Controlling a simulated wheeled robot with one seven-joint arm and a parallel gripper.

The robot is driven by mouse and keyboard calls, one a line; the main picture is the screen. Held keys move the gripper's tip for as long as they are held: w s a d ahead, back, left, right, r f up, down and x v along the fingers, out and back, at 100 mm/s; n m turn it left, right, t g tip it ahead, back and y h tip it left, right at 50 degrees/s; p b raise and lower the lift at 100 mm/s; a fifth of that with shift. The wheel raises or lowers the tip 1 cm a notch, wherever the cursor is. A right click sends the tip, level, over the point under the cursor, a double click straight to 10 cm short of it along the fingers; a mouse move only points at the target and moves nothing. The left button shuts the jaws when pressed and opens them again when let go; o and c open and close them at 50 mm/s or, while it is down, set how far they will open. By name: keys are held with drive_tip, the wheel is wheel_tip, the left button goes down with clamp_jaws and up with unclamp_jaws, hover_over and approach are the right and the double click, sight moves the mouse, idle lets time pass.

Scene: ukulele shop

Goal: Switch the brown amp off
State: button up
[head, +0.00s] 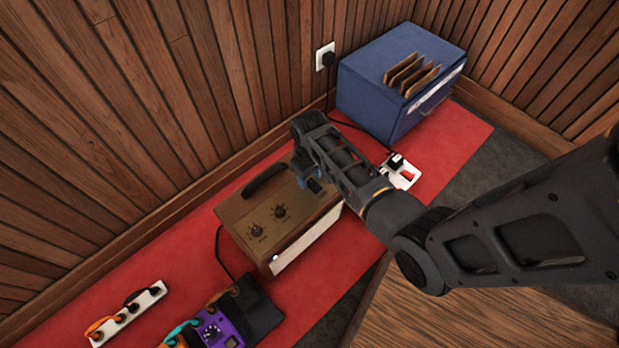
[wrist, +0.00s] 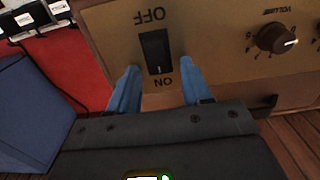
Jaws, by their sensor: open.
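The brown amp (head: 243,215) stands on the red mat, with a black handle and knobs on top. In the wrist view its tan panel (wrist: 205,35) fills much of the picture. A black rocker switch (wrist: 155,52) sits there, with OFF and ON labels upside down, OFF above and ON below. I cannot tell which way the rocker is tipped. My gripper (wrist: 153,85) is open and empty, its blue fingers on either side of the switch's ON end. In the head view my gripper (head: 304,180) is over the amp's right end; contact is unclear.
A blue cabinet (head: 380,60) with brown dividers stands at the back right. A white power strip (head: 405,172) with a red switch is right of the amp. Another strip (head: 128,315) and a purple pedal (head: 215,328) are front left. Wood walls rise behind.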

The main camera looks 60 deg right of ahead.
drive_tip(key=shift+f, duration=0.1)
drive_tip(key=shift+c, duration=0.5)
clamp_jaws()
drive_tip(key=shift+s+a+r+t+p, duration=0.1)
drive_tip(key=shift+s+r+t+p, duration=0.3)
drive_tip(key=shift+p, duration=0.65)
drive_tip(key=shift+f+t+h+p, duration=0.25)
drive_tip(key=shift+t+h+p, duration=0.4)
drive_tip(key=shift+t, duration=0.55)
